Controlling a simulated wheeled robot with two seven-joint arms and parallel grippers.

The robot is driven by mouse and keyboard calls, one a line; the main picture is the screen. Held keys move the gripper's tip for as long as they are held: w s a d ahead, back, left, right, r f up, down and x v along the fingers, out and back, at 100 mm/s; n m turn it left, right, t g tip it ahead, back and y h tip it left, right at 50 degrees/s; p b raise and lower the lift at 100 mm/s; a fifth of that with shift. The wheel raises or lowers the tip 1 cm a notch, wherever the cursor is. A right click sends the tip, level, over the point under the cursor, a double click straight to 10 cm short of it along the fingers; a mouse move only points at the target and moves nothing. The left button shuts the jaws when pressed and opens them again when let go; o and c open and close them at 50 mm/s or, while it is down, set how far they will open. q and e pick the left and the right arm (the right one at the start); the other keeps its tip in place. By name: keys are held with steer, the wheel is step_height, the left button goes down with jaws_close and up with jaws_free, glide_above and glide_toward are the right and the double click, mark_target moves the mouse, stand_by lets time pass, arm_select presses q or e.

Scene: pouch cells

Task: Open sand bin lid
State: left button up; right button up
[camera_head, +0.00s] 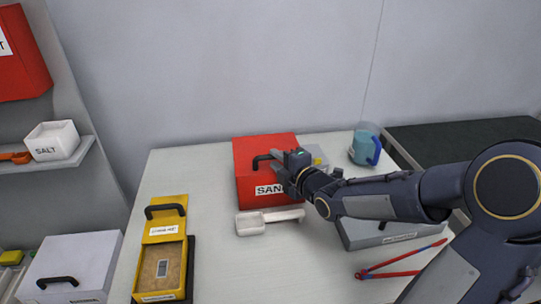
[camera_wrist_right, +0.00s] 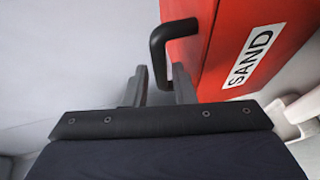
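The red sand bin (camera_head: 248,183) with a white SAND label stands at the back middle of the table, and its red lid (camera_head: 262,144) looks closed. A black bar handle (camera_head: 257,159) sits on the lid. My right gripper (camera_head: 277,166) is at the handle, over the bin's front right part, and hides some of it. In the right wrist view, the right gripper (camera_wrist_right: 160,88) is open, with one fingertip on each side of the black handle (camera_wrist_right: 157,50). The handle's end reaches toward the gap, and I cannot tell whether the fingers touch it. My left gripper is out of view.
A white scoop (camera_head: 265,220) lies in front of the bin. A yellow open box (camera_head: 161,250) stands at the left, a blue-handled mug (camera_head: 366,146) at the back right. A grey box (camera_head: 370,236) and red pliers-like tool (camera_head: 400,261) lie under my right arm.

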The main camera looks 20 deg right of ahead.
mark_target(273, 158)
steer(key=shift+x, duration=1.65)
steer(key=shift+c, duration=0.2)
jaws_close()
